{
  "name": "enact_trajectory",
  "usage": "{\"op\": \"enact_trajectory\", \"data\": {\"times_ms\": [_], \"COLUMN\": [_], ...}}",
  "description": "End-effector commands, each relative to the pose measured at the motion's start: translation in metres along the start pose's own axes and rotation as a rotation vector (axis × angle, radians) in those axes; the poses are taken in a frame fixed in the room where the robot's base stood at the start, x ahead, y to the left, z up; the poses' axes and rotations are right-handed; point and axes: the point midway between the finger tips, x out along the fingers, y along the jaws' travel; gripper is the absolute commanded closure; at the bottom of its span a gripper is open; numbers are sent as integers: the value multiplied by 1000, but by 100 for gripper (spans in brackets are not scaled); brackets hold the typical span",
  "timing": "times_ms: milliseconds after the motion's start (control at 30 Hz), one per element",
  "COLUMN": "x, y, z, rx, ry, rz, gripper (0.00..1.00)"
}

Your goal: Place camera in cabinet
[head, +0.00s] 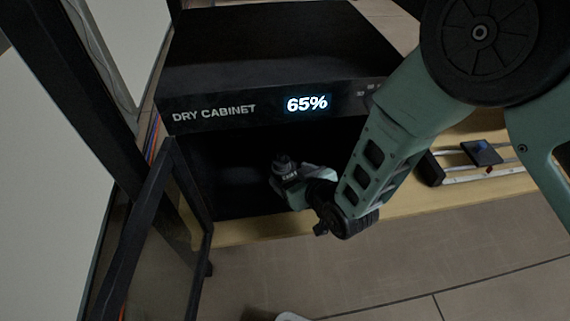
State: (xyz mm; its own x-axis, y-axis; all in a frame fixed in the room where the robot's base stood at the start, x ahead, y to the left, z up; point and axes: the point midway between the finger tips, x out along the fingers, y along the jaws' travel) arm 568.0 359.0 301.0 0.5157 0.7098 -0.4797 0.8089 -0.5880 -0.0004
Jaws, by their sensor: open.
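The black dry cabinet (270,55) stands on a wooden surface, its display reading 65%. Its door (140,235), a dark frame, hangs open toward the left front. The inside is very dark. The camera (284,166), small and black, shows in the cabinet's opening, partly hidden by my gripper. My gripper (290,186) reaches into the opening from the right, its jaws open right at the camera. I cannot tell whether the fingers touch the camera or what the camera rests on.
A dark post (85,90) rises at the left, close to the open door. A small dark device (481,153) and metal rails (490,174) lie on the wooden surface (265,231) at the right. The tiled floor (390,270) in front looks mostly clear.

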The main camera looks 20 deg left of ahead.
Motion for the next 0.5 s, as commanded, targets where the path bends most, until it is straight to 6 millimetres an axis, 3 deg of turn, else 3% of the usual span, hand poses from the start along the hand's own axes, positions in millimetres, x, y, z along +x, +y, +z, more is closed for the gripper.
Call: {"op": "enact_trajectory", "data": {"times_ms": [33,200,500], "x": [-15,-46,-68], "y": [0,1,0], "z": [-5,-4,0], "rx": [0,-1,0], "ry": [-4,-2,0], "rz": [0,1,0], "gripper": [26,26,26]}}
